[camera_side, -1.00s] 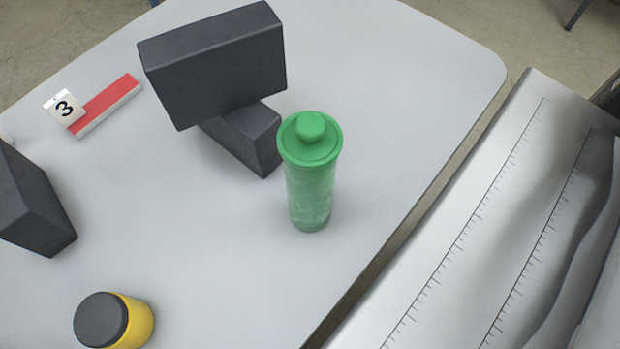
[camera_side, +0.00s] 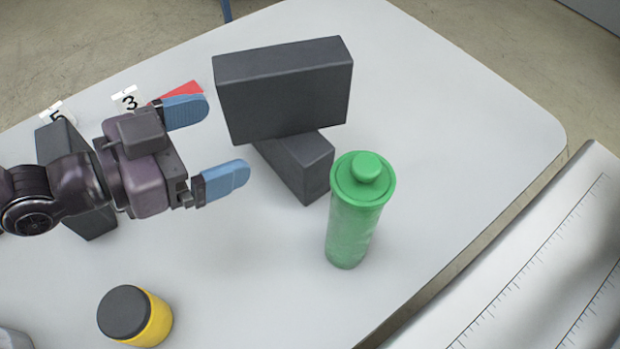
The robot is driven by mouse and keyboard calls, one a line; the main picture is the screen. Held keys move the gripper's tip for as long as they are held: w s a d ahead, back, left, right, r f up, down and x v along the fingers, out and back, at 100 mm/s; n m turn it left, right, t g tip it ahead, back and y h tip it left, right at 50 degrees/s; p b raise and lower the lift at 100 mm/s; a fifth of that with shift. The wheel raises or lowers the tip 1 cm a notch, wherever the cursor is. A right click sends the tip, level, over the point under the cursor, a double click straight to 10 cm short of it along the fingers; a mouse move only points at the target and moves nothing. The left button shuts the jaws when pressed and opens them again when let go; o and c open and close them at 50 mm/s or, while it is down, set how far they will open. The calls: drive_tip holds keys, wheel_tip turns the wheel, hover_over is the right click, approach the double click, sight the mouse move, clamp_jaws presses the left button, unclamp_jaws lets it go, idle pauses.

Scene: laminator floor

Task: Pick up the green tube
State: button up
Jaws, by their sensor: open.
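The green tube (camera_side: 354,222) stands upright on the grey-white table, with a round green lid and a knob on top. It is near the table's right edge. My gripper (camera_side: 217,143) is in view at the left, with two blue fingertips spread apart and nothing between them. It points right, toward the dark blocks and the tube, and is clearly apart from the tube in the picture. The tube is fully visible; nothing covers it.
Two dark grey blocks, one (camera_side: 285,90) resting on a lower one (camera_side: 300,165), stand just left of and behind the tube. Another dark block (camera_side: 62,145) is partly behind my arm. A yellow jar (camera_side: 152,322) with a dark lid stands front left. A ruled metal surface (camera_side: 545,270) lies right.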

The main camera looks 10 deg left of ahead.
sight(337, 207)
drive_tip(key=s+d+f+m+h, duration=0.1)
drive_tip(key=s+d+f+h, duration=0.3)
drive_tip(key=s+d+f, duration=0.3)
drive_tip(key=x, duration=1.1)
drive_tip(key=shift+s+d+r, duration=0.1)
drive_tip(key=shift+d+r, duration=0.1)
drive_tip(key=shift+r, duration=0.15)
drive_tip(key=c, duration=1.6)
